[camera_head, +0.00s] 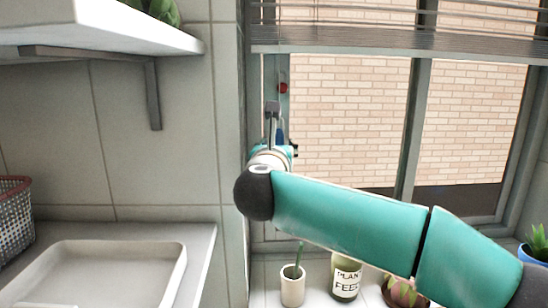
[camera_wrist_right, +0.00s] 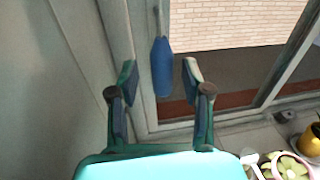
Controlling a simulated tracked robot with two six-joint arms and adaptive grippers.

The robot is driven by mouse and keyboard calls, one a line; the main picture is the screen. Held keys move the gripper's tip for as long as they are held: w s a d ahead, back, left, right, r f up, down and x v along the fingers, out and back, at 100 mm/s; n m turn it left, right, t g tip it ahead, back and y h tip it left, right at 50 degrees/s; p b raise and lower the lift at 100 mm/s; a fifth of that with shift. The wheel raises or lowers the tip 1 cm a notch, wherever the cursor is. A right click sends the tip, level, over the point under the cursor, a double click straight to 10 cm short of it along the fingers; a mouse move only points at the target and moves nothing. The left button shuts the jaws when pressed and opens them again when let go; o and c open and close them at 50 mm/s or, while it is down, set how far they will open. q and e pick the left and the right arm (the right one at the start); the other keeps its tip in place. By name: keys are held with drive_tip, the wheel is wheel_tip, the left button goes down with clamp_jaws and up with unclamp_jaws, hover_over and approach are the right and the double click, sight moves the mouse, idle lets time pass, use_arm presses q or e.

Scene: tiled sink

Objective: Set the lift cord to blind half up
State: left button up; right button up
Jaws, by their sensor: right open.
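The blind (camera_head: 390,40) is bunched in grey slats across the top of the window. A blue cord pull (camera_wrist_right: 162,68) hangs on a thin cord (camera_wrist_right: 157,18) beside the window frame in the right wrist view. My right gripper (camera_wrist_right: 160,75) is open. The pull appears between its two fingertips in that view, with a gap on each side; how far beyond them it hangs is hard to tell. In the head view my right gripper (camera_head: 274,112) is raised at the window's left edge, and a small red piece (camera_head: 283,87) shows just above it. My left gripper is out of view.
A white shelf (camera_head: 110,30) juts out at upper left. A sink basin (camera_head: 110,275) is at lower left beside a basket (camera_head: 15,215). On the sill stand a cup (camera_head: 292,286), a plant feed jar (camera_head: 346,280) and potted plants (camera_head: 538,243), below my right arm.

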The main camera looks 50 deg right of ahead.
drive_tip(key=v, duration=1)
drive_tip(key=shift+s+f, duration=0.1)
drive_tip(key=shift+s, duration=0.05)
